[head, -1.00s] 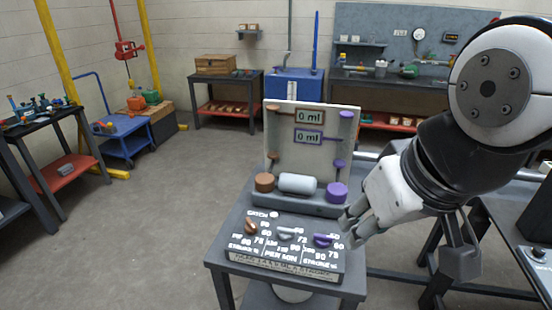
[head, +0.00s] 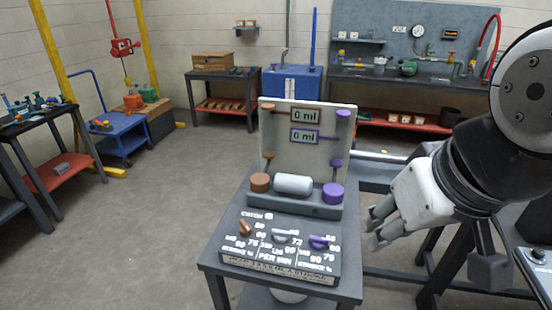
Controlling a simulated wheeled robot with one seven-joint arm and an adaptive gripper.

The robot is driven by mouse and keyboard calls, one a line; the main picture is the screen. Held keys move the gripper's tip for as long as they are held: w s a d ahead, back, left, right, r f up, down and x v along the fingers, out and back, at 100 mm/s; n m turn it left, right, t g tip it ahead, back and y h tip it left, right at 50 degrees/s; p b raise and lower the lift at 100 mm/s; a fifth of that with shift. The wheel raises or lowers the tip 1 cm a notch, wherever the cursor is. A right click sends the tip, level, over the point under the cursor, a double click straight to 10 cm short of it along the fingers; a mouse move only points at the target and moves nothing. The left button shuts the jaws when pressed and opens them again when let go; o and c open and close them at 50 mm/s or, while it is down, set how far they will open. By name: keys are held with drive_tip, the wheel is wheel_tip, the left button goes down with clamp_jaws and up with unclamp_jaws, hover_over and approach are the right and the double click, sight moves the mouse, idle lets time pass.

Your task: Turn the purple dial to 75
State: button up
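The purple dial (head: 319,242) is a small knob at the right end of the sloped dark control panel (head: 262,259), with white numbers around it, 75 among them at its lower right. Its exact pointing is too small to read surely. A silver dial (head: 283,238) and a brown dial (head: 245,228) sit to its left. My gripper (head: 372,231) is to the right of the purple dial, beyond the stand's right edge and apart from it. Its fingers look spread with nothing between them.
Behind the panel stands an upright board (head: 291,155) with two displays reading 0 ml. A purple cap (head: 333,194), a white cylinder (head: 293,184) and a brown cap (head: 260,183) line its base. A grey table (head: 400,271) frame lies to the right. Floor at left is clear.

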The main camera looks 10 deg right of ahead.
drive_tip(key=w+d+n+g+h, duration=0.1)
drive_tip(key=w+n+g+h, duration=0.15)
drive_tip(key=w, duration=0.45)
drive_tip(key=n+g+y+p, duration=0.3)
drive_tip(key=n, duration=0.8)
hover_over(319, 238)
wheel_tip(319, 238, down, 15)
drive_tip(key=shift+h, duration=0.25)
wheel_tip(319, 238, down, 14)
drive_tip(key=shift+r, duration=0.1)
drive_tip(key=shift+c, duration=0.2)
clamp_jaws()
